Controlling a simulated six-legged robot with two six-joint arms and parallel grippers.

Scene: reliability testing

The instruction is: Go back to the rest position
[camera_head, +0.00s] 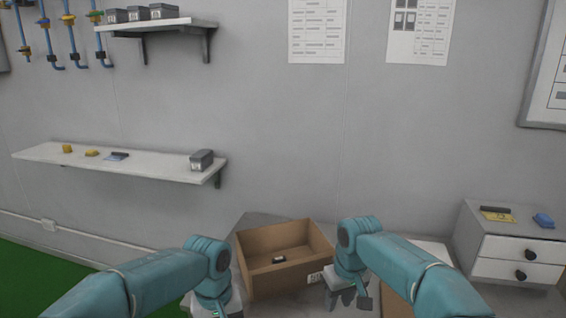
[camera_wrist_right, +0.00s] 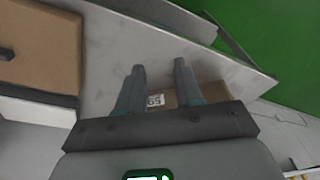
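My right gripper (camera_head: 348,301) hangs at the bottom of the head view, just right of an open cardboard box (camera_head: 305,284). In the right wrist view its two fingers (camera_wrist_right: 160,72) stand apart with nothing held between them. Part of a cardboard box with a printed label (camera_wrist_right: 155,100) shows behind the fingers. My left arm comes in from the left. Its gripper (camera_head: 213,308) is at the bottom edge, left of the box, and its fingertips are not clear. A small dark item (camera_head: 279,260) lies inside the box.
The box stands on a grey table (camera_head: 250,222). Another brown surface (camera_head: 396,292) is partly hidden behind my right arm. A white drawer unit (camera_head: 515,262) stands at the right. Two wall shelves, the lower one (camera_head: 130,165) holding small items, are at the left.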

